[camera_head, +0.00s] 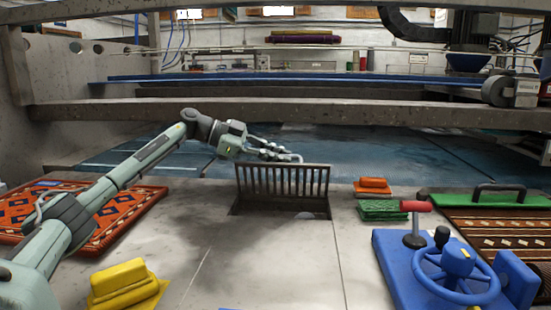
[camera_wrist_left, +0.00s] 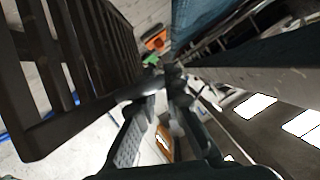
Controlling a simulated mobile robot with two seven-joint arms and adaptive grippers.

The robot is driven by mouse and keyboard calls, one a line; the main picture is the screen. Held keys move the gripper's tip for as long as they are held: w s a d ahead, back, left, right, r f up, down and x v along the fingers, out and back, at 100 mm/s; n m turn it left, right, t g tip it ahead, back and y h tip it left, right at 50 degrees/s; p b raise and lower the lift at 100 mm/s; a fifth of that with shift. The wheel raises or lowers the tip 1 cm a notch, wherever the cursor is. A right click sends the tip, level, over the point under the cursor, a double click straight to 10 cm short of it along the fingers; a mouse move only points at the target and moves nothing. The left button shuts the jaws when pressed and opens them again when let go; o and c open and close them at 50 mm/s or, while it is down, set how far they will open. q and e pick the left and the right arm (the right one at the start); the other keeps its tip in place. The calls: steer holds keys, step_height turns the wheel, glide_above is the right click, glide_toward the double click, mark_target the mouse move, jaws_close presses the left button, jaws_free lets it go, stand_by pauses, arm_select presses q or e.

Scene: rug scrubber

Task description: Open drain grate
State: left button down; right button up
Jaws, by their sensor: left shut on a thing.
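The drain grate (camera_head: 283,182) is a dark barred panel standing nearly upright at the back edge of the dark drain opening (camera_head: 275,211) in the floor. My left gripper (camera_head: 285,157) is at the top edge of the grate, shut on it. In the left wrist view the grate (camera_wrist_left: 60,70) fills the left side, and the two fingers of the left gripper (camera_wrist_left: 165,95) close at its edge. The exact contact is hard to see there. My right gripper is not in view.
Orange (camera_head: 373,185) and green pads (camera_head: 383,209) lie right of the drain. A blue base with a handwheel (camera_head: 455,268) stands at front right. A horizontal beam (camera_head: 330,112) crosses behind the grate.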

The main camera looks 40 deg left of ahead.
arm_select(q)
steer(key=shift+w+a+f+n+g, duration=0.2)
steer(key=shift+w+a+n+g, duration=0.15)
steer(key=shift+w, duration=0.2)
steer(key=shift+w+a+f+n+g, duration=0.2)
steer(key=shift+w+a+n+g, duration=0.1)
steer(key=shift+w+n, duration=0.2)
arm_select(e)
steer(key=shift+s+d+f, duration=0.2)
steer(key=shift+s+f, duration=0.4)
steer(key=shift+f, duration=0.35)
arm_select(q)
steer(key=shift+f, duration=0.1)
